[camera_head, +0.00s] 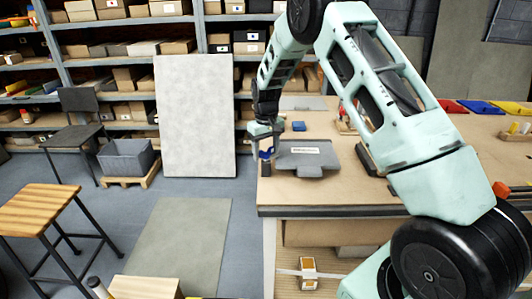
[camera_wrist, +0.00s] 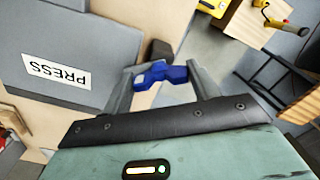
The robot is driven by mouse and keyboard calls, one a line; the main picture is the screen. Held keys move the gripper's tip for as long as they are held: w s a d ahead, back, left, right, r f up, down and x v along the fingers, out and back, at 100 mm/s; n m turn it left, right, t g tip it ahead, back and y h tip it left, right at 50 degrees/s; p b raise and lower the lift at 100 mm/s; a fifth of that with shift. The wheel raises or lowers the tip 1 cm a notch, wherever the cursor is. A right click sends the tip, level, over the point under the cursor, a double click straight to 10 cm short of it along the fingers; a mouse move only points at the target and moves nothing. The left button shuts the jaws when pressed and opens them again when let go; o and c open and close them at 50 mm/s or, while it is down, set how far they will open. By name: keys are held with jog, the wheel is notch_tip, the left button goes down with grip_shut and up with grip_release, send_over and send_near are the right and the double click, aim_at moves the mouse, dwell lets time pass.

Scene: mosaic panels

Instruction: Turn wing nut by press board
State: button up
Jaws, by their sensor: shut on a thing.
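The press board (camera_head: 303,156) is a grey panel with a white label, lying near the left end of the workbench. In the wrist view the board (camera_wrist: 100,40) fills the upper left and its label (camera_wrist: 57,71) reads PRESS. The blue wing nut (camera_wrist: 161,73) sits beside the board, between my fingers. My gripper (camera_wrist: 162,80) is shut on the wing nut, with one finger on each side. In the head view my gripper (camera_head: 264,142) is at the board's left edge, and the nut (camera_head: 266,154) is only partly visible below it.
The bench top (camera_head: 300,198) is bare in front of the board. A small blue block (camera_head: 299,126) lies behind it. A wooden stool (camera_head: 42,207), a grey bin (camera_head: 125,157) and a leaning grey panel (camera_head: 195,115) stand left of the bench.

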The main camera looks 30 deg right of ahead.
aim_at(266, 149)
jog(key=m+b, duration=0.1)
jog(key=m, duration=0.5)
jog(key=shift+m, duration=0.3)
jog(key=shift+r, duration=0.1)
dwell(0.4)
jog(key=o, duration=1)
notch_tip(266, 149, up, 17)
jog(key=b, duration=0.3)
jog(key=shift+r+b, duration=0.15)
jog(key=shift+b, duration=0.25)
